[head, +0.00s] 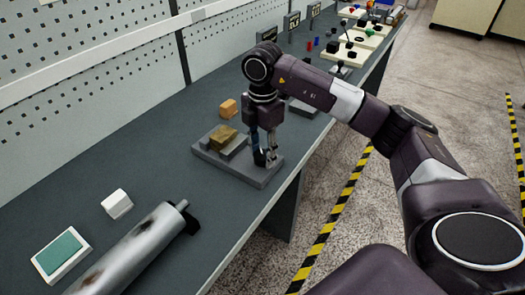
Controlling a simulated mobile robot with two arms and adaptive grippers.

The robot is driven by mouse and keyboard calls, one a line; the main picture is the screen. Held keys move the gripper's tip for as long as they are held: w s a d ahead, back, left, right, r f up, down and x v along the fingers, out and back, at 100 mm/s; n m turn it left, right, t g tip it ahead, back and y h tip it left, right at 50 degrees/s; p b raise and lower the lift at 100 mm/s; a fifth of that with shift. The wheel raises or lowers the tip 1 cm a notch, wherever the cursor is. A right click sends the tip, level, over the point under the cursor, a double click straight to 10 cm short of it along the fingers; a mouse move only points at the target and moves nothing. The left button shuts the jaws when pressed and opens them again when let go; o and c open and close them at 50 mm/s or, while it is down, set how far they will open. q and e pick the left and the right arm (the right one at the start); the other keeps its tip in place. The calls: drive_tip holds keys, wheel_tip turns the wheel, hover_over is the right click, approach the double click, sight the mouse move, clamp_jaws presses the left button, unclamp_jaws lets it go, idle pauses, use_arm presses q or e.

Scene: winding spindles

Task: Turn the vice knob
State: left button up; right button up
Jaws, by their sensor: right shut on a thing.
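The vice is a grey base plate (235,171) on the bench, with a wooden-looking block (223,138) on its left part. A small dark knob (260,157) shows at the right end of the base, largely covered by my gripper. My right gripper (266,155) points straight down over that end, with its fingers closed around the knob. The exact contact is hard to see at this size. My left gripper is out of the picture.
An orange block (228,108) lies behind the vice. A metal cylinder (135,250), a white block (117,204) and a green-topped pad (61,254) lie at the front left. Several small parts stand farther back. A pegboard wall borders the bench (165,165).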

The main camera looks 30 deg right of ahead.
sight(263, 154)
drive_tip(key=shift+w+d+r+m, duration=0.1)
drive_tip(key=shift+d+r+m, duration=0.05)
drive_tip(key=shift+m, duration=0.15)
drive_tip(key=o, duration=1)
drive_tip(key=shift+o, duration=0.8)
drive_tip(key=shift+r, duration=0.1)
wheel_tip(263, 154, up, 12)
drive_tip(key=shift+f, duration=0.2)
